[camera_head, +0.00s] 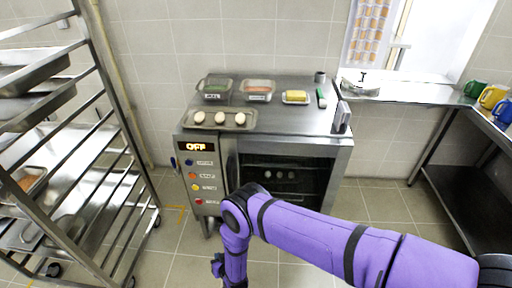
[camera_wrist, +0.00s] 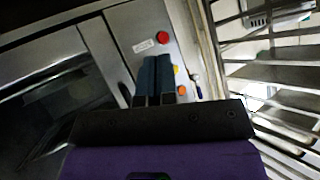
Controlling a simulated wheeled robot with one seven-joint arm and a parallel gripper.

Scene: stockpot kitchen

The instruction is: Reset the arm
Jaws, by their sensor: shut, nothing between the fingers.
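My gripper (camera_wrist: 154,66) shows in the wrist view with its two dark fingers together and nothing between them. It points toward the front of the steel oven (camera_wrist: 130,28), near the red button (camera_wrist: 163,37) and the edge of the door. I cannot tell whether the fingers touch the oven. In the head view my purple arm reaches in from the lower right and bends down in front of the oven (camera_head: 268,137). My gripper cannot be made out clearly there. The oven display (camera_head: 196,146) reads OFF, and its glass door (camera_head: 281,180) looks closed.
A steel rack (camera_head: 92,150) with trays stands left. A counter with mugs (camera_head: 492,96) is at right. Some floor between rack and oven is clear.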

